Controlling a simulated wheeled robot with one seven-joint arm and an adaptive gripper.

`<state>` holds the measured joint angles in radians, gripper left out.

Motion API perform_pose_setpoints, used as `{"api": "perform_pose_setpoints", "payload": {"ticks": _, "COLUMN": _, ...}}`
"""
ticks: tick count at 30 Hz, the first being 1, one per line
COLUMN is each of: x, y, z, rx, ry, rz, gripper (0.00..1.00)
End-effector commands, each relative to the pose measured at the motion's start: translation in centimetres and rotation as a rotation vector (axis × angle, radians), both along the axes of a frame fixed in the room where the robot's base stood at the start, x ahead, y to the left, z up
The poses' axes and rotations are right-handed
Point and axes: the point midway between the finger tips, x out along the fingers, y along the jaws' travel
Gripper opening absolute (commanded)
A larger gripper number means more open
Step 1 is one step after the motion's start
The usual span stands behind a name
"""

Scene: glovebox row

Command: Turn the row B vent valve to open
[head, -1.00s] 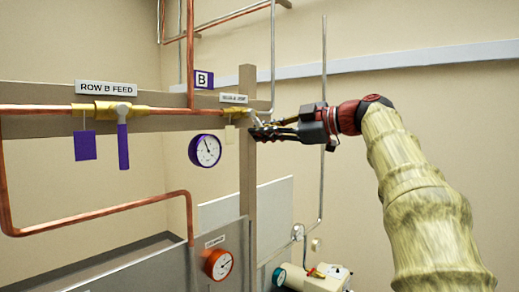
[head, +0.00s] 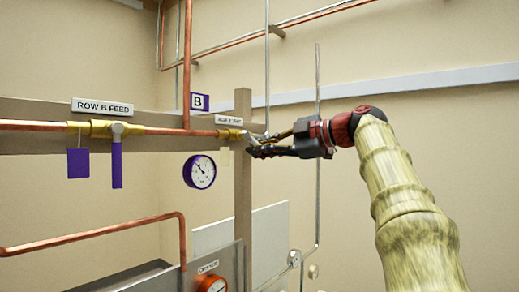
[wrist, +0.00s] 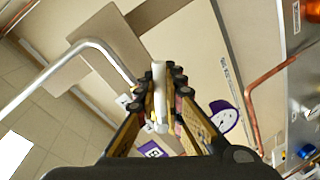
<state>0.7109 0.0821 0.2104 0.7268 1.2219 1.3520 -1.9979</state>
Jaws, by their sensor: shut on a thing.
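The row B vent valve (head: 233,134) is a small brass body at the right end of the copper pipe, under a small label (head: 228,121) that is hard to read. A pale tag (head: 225,156) hangs below it. My gripper (head: 252,146) reaches in from the right, just beside the valve. In the wrist view its fingers (wrist: 158,110) are shut on a pale lever (wrist: 159,85), which stands between the fingertips. In the head view the fingers largely hide the lever, so its exact angle to the pipe is unclear.
The ROW B FEED valve (head: 117,130), with a purple lever hanging down and a purple tag (head: 78,163), sits to the left. A purple-rimmed gauge (head: 199,171) is below the pipe. A wooden post (head: 243,200) and a thin vertical pipe (head: 267,70) stand close to my gripper.

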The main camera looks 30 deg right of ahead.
Motion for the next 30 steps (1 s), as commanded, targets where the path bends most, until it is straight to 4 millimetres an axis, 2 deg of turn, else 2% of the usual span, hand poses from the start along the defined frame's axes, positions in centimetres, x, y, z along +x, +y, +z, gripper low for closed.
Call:
{"api": "perform_pose_setpoints", "payload": {"ticks": 10, "x": 0.00, "y": 0.01, "z": 0.00, "rx": 0.001, "ry": 0.000, "rz": 0.000, "gripper": 0.27}}
{"api": "perform_pose_setpoints", "payload": {"ticks": 25, "x": -0.02, "y": 0.04, "z": 0.01, "rx": 0.006, "ry": 0.002, "rz": 0.001, "gripper": 0.27}}
{"api": "perform_pose_setpoints", "payload": {"ticks": 30, "x": -0.16, "y": 0.30, "z": -0.23, "rx": 0.077, "ry": 0.031, "rz": 0.001, "gripper": 0.27}}
